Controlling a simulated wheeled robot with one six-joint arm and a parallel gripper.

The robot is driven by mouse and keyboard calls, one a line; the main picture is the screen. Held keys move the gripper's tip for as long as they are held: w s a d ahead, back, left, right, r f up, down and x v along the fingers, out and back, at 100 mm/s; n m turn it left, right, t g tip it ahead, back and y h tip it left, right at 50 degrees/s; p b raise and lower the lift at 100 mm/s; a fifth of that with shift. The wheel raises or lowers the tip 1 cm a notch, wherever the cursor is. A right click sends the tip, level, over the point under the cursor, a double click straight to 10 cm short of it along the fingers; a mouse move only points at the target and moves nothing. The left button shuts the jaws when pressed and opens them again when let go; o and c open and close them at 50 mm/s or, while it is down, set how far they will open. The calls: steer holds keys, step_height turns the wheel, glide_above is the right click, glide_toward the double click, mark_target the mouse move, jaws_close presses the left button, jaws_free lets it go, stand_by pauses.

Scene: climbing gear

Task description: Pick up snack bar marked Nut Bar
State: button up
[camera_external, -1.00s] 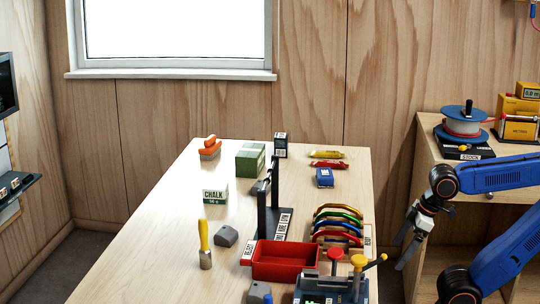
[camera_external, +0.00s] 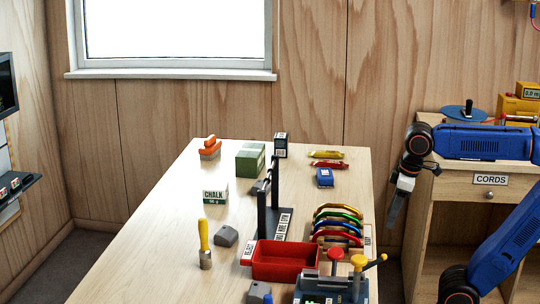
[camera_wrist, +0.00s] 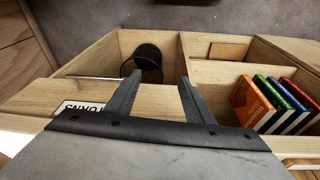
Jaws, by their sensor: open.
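Two wrapped bars lie at the back right of the worktable, a yellow bar (camera_external: 327,154) and a red bar (camera_external: 328,164) just in front of it. Their print is too small to read, so I cannot tell which is marked Nut Bar. My gripper (camera_external: 397,205) hangs pointing down, to the right of the table and well away from both bars. In the wrist view my gripper (camera_wrist: 160,88) has its two fingers apart with nothing between them. No bar shows in the wrist view.
The worktable (camera_external: 150,255) holds a green box (camera_external: 250,159), a chalk box (camera_external: 215,192), a black stand, colored carabiners (camera_external: 338,226) and a red tray (camera_external: 285,261). A wooden cabinet (camera_external: 440,215) labelled CORDS stands at the right. The wrist view shows open compartments with books (camera_wrist: 268,103).

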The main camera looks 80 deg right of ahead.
steer(key=w+d+r+m+g, duration=0.1)
steer(key=w+d+r, duration=0.25)
steer(key=r, duration=0.35)
steer(key=w+d+r+m+g, duration=0.1)
steer(key=w+d+r+g, duration=0.1)
steer(key=d+r, duration=0.4)
step_height(320, 180, up, 14)
steer(key=n, duration=0.3)
glide_above(332, 162)
steer(key=shift+t+y, duration=0.3)
steer(key=shift+y, duration=0.1)
steer(key=f, duration=1.2)
steer(key=shift+s+d, duration=0.2)
steer(key=shift+d, duration=0.05)
steer(key=shift+w+a+f, duration=0.1)
steer(key=shift+w+f, duration=0.05)
steer(key=shift+f, duration=2.55)
steer(key=c, duration=1.1)
steer(key=shift+r, duration=0.1)
